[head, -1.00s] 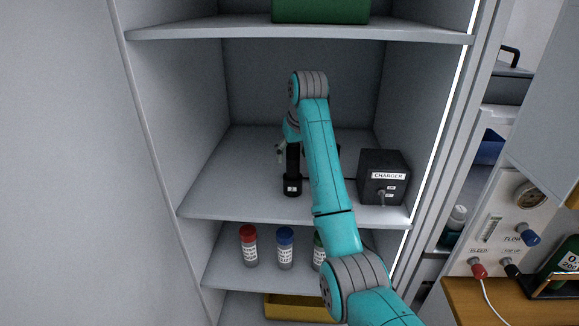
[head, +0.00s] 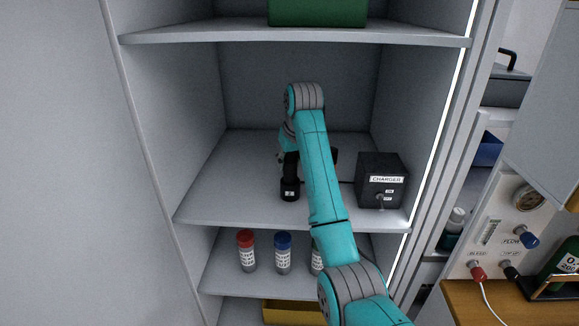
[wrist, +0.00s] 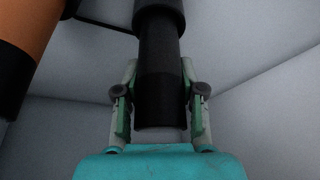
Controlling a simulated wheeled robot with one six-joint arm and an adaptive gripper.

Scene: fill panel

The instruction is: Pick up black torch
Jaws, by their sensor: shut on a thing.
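The black torch (head: 290,188) stands upright on the middle shelf of the cabinet, its wide dark end downward. In the wrist view the black torch (wrist: 158,72) runs between the two fingers. My gripper (wrist: 160,92) is shut on its shaft, one finger on each side. In the head view my gripper (head: 284,152) is at the torch's upper part, partly hidden by my arm. I cannot tell whether the torch's base touches the shelf.
A black charger box (head: 382,181) stands right of the torch on the middle shelf (head: 225,205). An orange and black object (wrist: 25,40) is close at upper left in the wrist view. A green box (head: 318,12) is on the shelf above. Capped bottles (head: 246,252) stand below.

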